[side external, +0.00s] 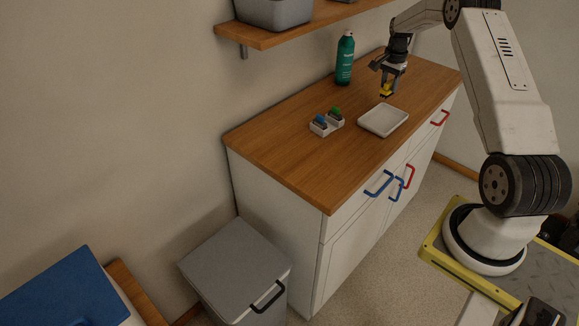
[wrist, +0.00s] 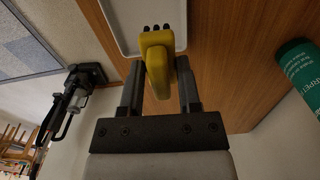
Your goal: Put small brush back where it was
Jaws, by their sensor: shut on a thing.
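The small brush (side external: 386,88) is yellow and shows larger in the wrist view (wrist: 157,58), with dark bristle tufts at its far end. My gripper (side external: 385,91) is shut on it, one finger on each side, and holds it above the wooden counter. In the wrist view my gripper (wrist: 160,88) points toward the white tray (wrist: 112,12). The tray (side external: 375,129) looks empty in the side view and lies just below and in front of the brush. A small white holder (side external: 318,131) with a blue item (side external: 320,119) and a green item (side external: 336,111) stands left of the tray.
A green bottle (side external: 345,58) stands at the back of the counter (side external: 275,138), left of my gripper; it also shows in the wrist view (wrist: 303,68). A wall shelf (side external: 262,40) with a grey bin (side external: 275,12) hangs above the left end. The counter's front left is clear.

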